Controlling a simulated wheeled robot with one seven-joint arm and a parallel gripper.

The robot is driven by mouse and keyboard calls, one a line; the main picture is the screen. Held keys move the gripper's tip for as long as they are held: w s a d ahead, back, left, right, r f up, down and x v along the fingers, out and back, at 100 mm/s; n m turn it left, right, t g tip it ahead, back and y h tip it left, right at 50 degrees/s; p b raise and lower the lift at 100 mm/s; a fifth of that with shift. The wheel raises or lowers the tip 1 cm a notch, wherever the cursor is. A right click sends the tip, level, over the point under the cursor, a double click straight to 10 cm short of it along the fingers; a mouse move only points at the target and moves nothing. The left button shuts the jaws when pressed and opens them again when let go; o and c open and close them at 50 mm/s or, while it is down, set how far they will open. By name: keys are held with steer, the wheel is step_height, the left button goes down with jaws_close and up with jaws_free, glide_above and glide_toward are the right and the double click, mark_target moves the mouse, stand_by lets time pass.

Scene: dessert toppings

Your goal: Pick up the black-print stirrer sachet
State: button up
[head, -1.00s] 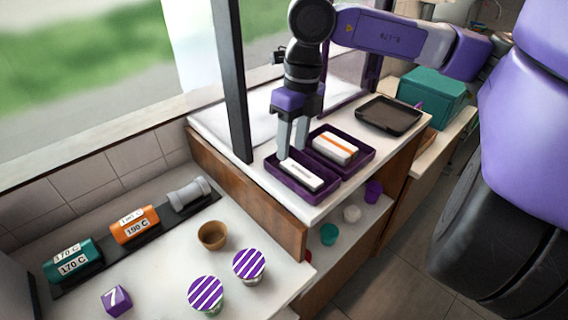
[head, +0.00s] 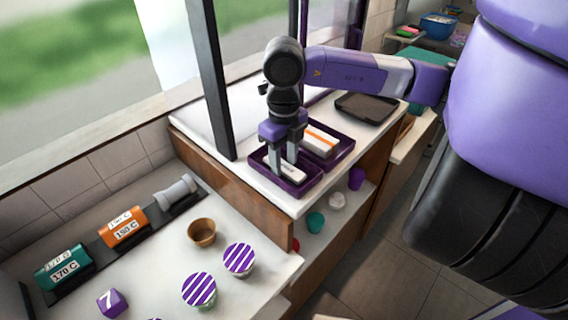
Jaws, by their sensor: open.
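White sachets with black print (head: 291,173) lie in the front purple tray (head: 299,193) on the raised counter. My gripper (head: 282,167) points down into this tray, with its two grey fingers apart and the sachet stack at their tips. I cannot tell whether the fingers touch the sachets or straddle them. The fingers hide part of the stack. White sachets with an orange stripe (head: 320,140) lie in the other purple tray (head: 345,150), just behind and to the right.
A dark flat tray (head: 367,107) lies farther back on the counter. A dark post (head: 213,80) stands close left of my gripper. On the lower counter are a brown cup (head: 202,232), two striped-lid cups (head: 239,258) and a purple number block (head: 112,302).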

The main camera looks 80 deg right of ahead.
steer(key=shift+f, duration=0.15)
jaws_close()
